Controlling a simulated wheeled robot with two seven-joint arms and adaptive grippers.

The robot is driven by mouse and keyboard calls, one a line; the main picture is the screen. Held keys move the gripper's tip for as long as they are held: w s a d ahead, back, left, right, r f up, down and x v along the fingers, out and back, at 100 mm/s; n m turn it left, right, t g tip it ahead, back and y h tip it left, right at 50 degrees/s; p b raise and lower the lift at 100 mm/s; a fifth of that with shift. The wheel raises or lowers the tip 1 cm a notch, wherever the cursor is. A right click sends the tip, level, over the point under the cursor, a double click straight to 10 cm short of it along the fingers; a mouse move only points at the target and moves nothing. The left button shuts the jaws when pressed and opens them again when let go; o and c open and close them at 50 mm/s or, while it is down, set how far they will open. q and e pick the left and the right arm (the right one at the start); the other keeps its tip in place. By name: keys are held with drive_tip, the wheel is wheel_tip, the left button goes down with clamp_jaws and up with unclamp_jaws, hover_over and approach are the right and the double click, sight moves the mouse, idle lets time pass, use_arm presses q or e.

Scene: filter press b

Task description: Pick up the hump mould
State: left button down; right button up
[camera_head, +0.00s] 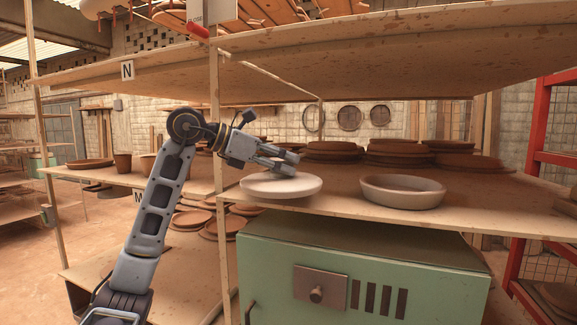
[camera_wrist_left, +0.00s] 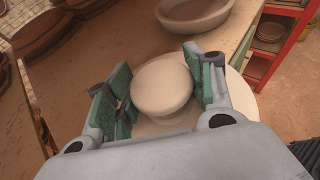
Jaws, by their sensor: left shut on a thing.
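The hump mould (camera_head: 281,187) is a pale, round, disc-like piece at the front edge of the middle shelf in the head view. In the left wrist view, its rounded knob (camera_wrist_left: 162,84) rises from a wider pale disc below. My left gripper (camera_head: 284,163) is over the mould, with its fingers around the knob. In the left wrist view, my left gripper (camera_wrist_left: 160,90) has its green-padded fingers on both sides of the knob, shut on it. I cannot tell whether the disc touches the shelf. My right gripper is not in view.
A pale shallow bowl (camera_head: 402,191) stands to the right on the same shelf (camera_head: 335,200). Stacked brown dishes (camera_head: 398,152) are behind. A shelf post (camera_head: 217,120) stands close to my left arm, and an upper board (camera_head: 400,40) overhangs. A green cabinet (camera_head: 350,270) is below.

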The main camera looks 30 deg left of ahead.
sight(272, 181)
use_arm(q)
drive_tip(key=shift+s+d+r+b, duration=0.1)
drive_tip(key=shift+s+d+b, duration=0.1)
drive_tip(key=shift+s, duration=0.6)
drive_tip(key=shift+s+d+f+b, duration=0.1)
drive_tip(key=shift+s+d+b, duration=0.1)
drive_tip(key=shift+s, duration=0.65)
drive_tip(key=shift+s+d+r+b, duration=0.1)
drive_tip(key=shift+s+d+b, duration=0.1)
drive_tip(key=shift+s, duration=0.6)
